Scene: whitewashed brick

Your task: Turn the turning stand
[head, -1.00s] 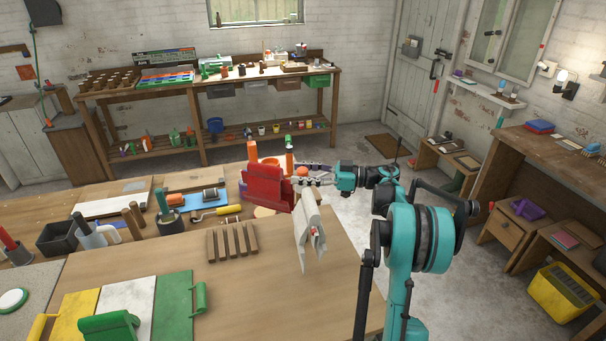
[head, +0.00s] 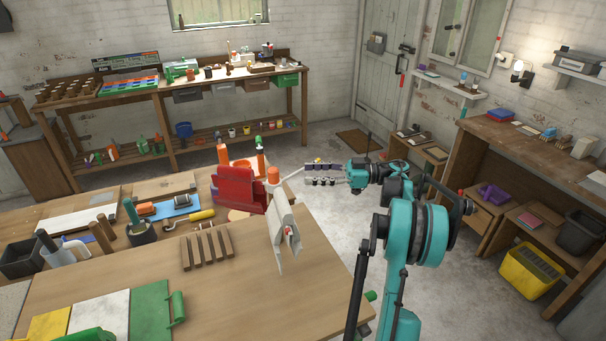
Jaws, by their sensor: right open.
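A red holder (head: 238,190) stands at the far edge of the near wooden table, with a pale round disc (head: 238,215) partly visible at its foot. It may be the turning stand, but I cannot tell for sure. An orange-topped item (head: 273,176) with a thin pale spout is right of it, partly hidden behind a white folded sheet (head: 284,232). My right gripper (head: 322,173) is open and empty, its fingers pointing left, apart from the red holder and to its right. My left gripper is out of view.
The table's front right is clear; open floor lies beyond.

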